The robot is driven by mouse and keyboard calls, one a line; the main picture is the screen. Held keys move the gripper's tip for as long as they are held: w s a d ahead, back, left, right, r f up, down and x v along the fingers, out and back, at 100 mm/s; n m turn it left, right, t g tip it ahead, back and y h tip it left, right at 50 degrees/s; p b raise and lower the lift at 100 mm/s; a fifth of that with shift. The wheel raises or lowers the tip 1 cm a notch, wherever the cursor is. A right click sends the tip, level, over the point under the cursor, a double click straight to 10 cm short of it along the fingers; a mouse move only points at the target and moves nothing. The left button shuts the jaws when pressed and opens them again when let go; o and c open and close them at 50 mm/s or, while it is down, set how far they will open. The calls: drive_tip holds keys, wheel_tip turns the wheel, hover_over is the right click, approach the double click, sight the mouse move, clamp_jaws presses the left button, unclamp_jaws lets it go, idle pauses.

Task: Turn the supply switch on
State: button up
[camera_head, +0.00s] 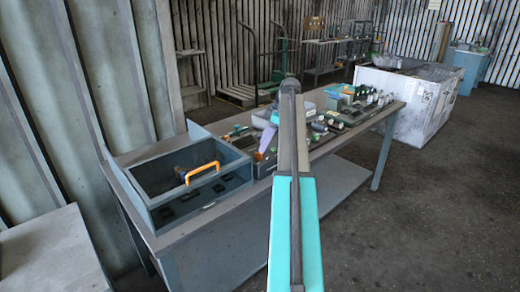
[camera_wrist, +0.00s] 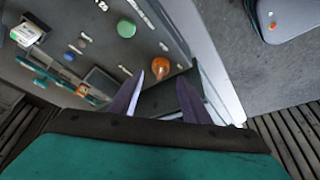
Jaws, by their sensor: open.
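I cannot make out for certain which thing is the supply switch. In the wrist view my gripper (camera_wrist: 160,78) is open, with two purple-grey fingers apart. A round orange piece (camera_wrist: 161,67) shows between and beyond the fingertips, nearer the left one; I cannot tell whether anything touches it. In the head view my teal and dark arm stands in front of the middle of the bench and hides part of it. A pale purple piece just left of my arm looks like part of my gripper.
A long grey bench (camera_head: 230,206) carries a blue-grey open box (camera_head: 158,219) with an orange handle (camera_head: 202,172), and several small parts. A green round piece (camera_wrist: 126,28) lies among parts in the wrist view. A white bin (camera_head: 410,108) stands right; the floor (camera_head: 430,210) in front is clear.

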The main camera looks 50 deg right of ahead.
sight(259, 155)
drive_tip(key=shift+p+x, duration=0.3)
drive_tip(key=shift+x, duration=1.65)
drive_tip(key=shift+c, duration=0.4)
